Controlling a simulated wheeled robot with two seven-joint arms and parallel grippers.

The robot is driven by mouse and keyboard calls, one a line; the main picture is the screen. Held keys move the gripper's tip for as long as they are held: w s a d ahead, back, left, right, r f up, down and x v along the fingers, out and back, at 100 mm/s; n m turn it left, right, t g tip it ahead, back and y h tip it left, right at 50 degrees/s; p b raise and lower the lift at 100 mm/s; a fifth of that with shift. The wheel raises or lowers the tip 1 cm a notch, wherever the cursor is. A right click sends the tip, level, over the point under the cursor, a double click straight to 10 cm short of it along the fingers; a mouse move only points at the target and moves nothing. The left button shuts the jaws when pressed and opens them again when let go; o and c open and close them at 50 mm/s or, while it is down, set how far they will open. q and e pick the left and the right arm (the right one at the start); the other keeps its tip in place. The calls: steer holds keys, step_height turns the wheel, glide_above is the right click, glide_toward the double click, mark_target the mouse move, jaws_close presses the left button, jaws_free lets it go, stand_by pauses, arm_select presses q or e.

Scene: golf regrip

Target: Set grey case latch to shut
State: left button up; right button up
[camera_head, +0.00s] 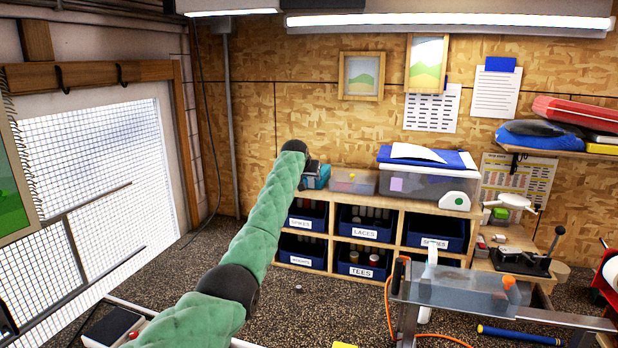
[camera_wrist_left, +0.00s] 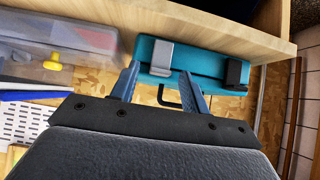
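A teal case (camera_wrist_left: 195,64) sits on the wooden shelf top in the left wrist view, where the scene appears upside down. A grey latch (camera_wrist_left: 161,57) and a dark latch (camera_wrist_left: 237,73) are on its front, with a black handle between them. I cannot tell whether the grey latch is raised or flat. My left gripper (camera_wrist_left: 160,84) is open and empty, its fingers pointing at the case front near the grey latch. In the head view the case (camera_head: 322,179) is partly hidden behind my left gripper (camera_head: 312,168). My right gripper is out of view.
A clear bin with a blue lid (camera_head: 428,185) and a smaller clear box (camera_head: 353,181) stand beside the case on the shelf unit (camera_head: 398,235). Labelled dark blue bins fill the shelves below. A clear-topped bench (camera_head: 465,292) stands at the front right.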

arm_select(q)
steer(key=shift+s, duration=0.1)
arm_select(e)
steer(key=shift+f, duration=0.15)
arm_select(q)
steer(key=shift+s+a+r+b, duration=0.2)
steer(key=shift+s+r+b, duration=0.1)
steer(key=shift+s+b, duration=0.25)
steer(key=b+v, duration=0.3)
steer(key=v, duration=0.3)
steer(key=shift+r+b, duration=0.25)
steer(key=shift+b, duration=0.05)
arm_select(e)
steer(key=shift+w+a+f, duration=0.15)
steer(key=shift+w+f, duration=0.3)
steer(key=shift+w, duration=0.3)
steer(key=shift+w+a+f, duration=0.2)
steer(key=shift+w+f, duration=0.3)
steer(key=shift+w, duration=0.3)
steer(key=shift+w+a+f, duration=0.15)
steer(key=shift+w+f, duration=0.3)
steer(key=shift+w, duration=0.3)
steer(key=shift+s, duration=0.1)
